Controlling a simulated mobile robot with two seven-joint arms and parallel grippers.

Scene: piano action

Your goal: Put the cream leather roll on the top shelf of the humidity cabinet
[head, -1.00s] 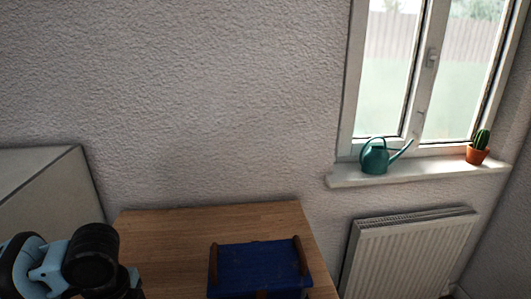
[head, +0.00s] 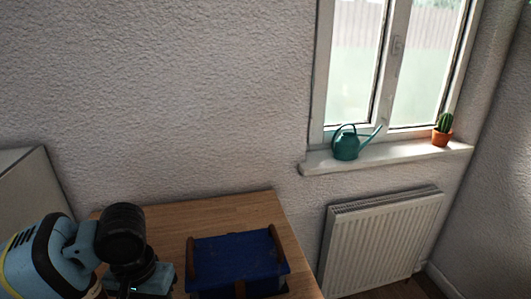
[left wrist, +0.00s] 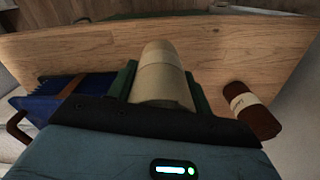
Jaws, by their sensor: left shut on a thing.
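The cream leather roll (left wrist: 161,82) shows in the middle of the left wrist view, between the two dark green fingers of my left gripper (left wrist: 161,90). The gripper is shut on it, and the roll points away from the palm with the wooden tabletop (left wrist: 250,52) behind it. In the head view my left arm is at the lower left, above the left side of the table (head: 215,218); I cannot clearly make out the roll there. My right gripper is in neither view. I cannot identify the humidity cabinet or its top shelf for certain.
A blue box-like object (head: 237,262) with brown straps lies on the table. A dark brown roll with a pale band (left wrist: 252,110) is at the right of the left wrist view. A pale grey box-shaped unit (head: 25,190) stands at the left. A radiator (head: 380,240) is on the right.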

